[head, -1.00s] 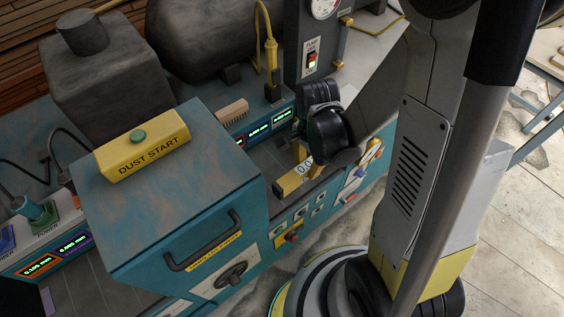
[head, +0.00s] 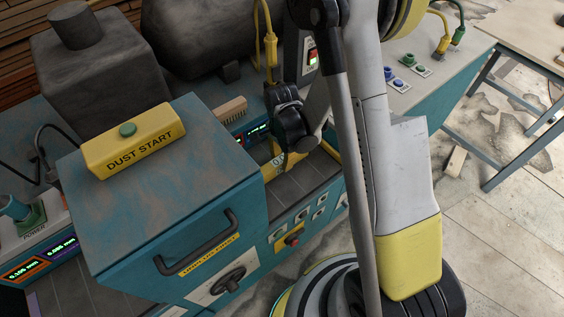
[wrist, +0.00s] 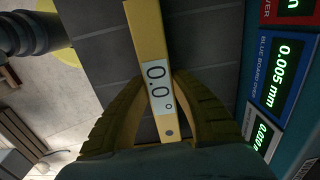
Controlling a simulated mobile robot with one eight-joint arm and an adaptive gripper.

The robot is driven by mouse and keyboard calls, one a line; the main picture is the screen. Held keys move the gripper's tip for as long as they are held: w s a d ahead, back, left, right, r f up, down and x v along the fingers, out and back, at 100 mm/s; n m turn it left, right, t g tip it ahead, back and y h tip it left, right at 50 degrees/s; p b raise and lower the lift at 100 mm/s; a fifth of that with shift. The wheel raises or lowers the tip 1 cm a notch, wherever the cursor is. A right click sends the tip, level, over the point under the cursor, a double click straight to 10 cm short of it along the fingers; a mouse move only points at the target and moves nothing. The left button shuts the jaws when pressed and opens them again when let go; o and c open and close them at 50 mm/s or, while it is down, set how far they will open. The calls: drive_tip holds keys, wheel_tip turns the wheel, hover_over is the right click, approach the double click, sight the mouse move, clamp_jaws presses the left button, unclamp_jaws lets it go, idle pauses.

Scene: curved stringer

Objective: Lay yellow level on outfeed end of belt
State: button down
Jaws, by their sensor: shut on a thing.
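The yellow level (wrist: 148,40) is a slim bar with a white display reading 0.0°. In the wrist view it lies between the two yellow fingers of my gripper (wrist: 160,80), which is shut on it. The dark grey slatted belt (wrist: 92,40) shows beneath and beside it. I cannot tell whether the level touches the belt. In the head view, my gripper (head: 279,150) is over the belt (head: 305,180), just right of the teal box. The level (head: 270,172) is mostly hidden there by my wrist and the box.
The teal box (head: 160,210) with a yellow DUST START block (head: 132,145) stands left of the belt. Lit readouts (wrist: 278,80) line the belt's far side. A control panel with a red knob (head: 292,240) is on the near side. A pale table (head: 525,40) stands at right.

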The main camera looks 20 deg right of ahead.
drive_tip(key=shift+f, duration=0.2)
drive_tip(key=c, duration=1.2)
unclamp_jaws()
drive_tip(key=shift+r, duration=0.1)
